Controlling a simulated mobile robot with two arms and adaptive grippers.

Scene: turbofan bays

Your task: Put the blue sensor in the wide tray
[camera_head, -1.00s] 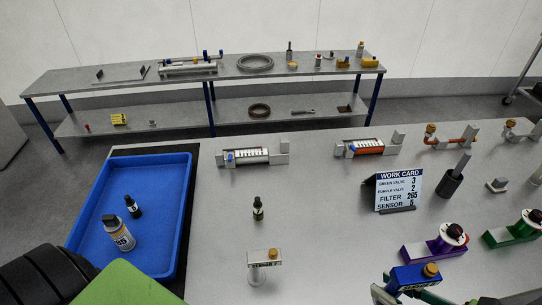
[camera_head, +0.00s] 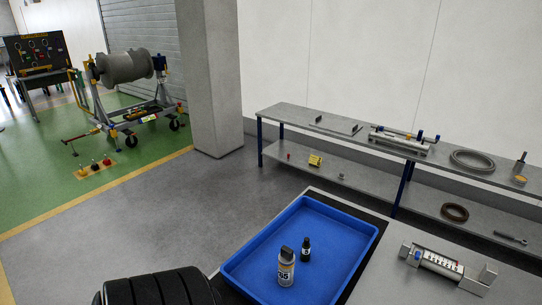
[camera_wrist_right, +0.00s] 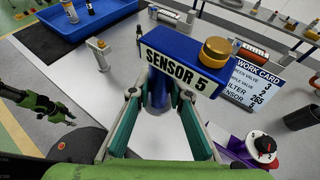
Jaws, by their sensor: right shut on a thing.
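The blue sensor (camera_wrist_right: 185,58) is a blue block labelled SENSOR 5 with a brass cap. In the right wrist view my right gripper (camera_wrist_right: 160,100) is shut on it, with a finger on each side of its lower part. The wide blue tray (camera_head: 335,228) is at the bottom middle of the head view; it also shows at the top left of the right wrist view (camera_wrist_right: 108,22). A white bottle with a dark cap (camera_head: 286,268) and a small dark bottle (camera_head: 305,248) stand in it. My left gripper (camera_wrist_right: 62,115) is at the left of the wrist view, its fingers too small to judge.
A grey valve fixture (camera_head: 440,264) sits on the bench right of the tray. A low two-level shelf (camera_head: 340,140) stands behind. The work card (camera_wrist_right: 255,75) and a purple part with a white-and-red top (camera_wrist_right: 258,148) are right of the sensor in the wrist view.

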